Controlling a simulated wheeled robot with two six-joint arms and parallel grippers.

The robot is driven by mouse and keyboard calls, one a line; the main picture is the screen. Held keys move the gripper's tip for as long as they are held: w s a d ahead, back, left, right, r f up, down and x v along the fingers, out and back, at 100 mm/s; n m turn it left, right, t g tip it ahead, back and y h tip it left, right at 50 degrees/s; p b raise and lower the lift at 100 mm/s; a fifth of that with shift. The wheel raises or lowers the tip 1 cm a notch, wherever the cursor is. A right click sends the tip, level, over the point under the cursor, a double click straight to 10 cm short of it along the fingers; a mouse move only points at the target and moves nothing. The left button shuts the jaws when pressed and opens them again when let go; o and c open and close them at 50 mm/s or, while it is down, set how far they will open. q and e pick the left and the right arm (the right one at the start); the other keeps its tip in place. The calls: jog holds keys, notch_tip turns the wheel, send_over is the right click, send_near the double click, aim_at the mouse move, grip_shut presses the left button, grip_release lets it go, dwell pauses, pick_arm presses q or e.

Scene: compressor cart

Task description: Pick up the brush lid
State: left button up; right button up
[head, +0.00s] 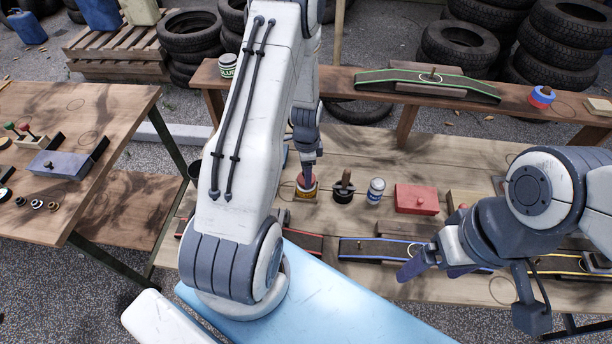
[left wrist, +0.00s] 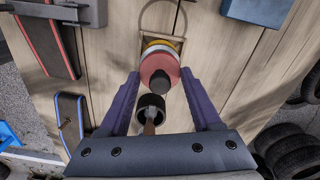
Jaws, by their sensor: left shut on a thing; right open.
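The brush lid, which I take to be the red round lid with a dark knob (left wrist: 160,78), is between the fingertips of my left gripper (left wrist: 160,80) in the left wrist view. A yellow rim shows beneath it; I cannot tell whether the lid is lifted. In the head view my left gripper (head: 307,165) points down onto a small yellow-banded pot (head: 305,192), with the lid mostly hidden. A black pot with a brown handle (head: 344,190) stands just to the right; it also shows in the left wrist view (left wrist: 150,112). My right gripper (head: 428,271) is open and empty above the bench's front.
A white-and-blue can (head: 375,190) and a red box (head: 416,199) stand further right on the bench. Rails with red (head: 302,242) and blue (head: 375,249) lines lie along the front. A raised shelf (head: 345,80) runs behind. A side table (head: 110,205) is at left.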

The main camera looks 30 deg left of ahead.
pick_arm(q)
jog(key=r, duration=0.1)
jog(key=d+r+b, duration=0.1)
jog(key=shift+r, duration=0.35)
jog(key=s+d+r+b, duration=0.2)
jog(key=d+r, duration=0.4)
jog(key=d, duration=0.4)
jog(key=shift+s+d+r, duration=0.2)
jog(key=shift+r, duration=0.05)
jog(key=o, duration=0.6)
jog(key=shift+c, duration=0.2)
jog(key=c, duration=0.4)
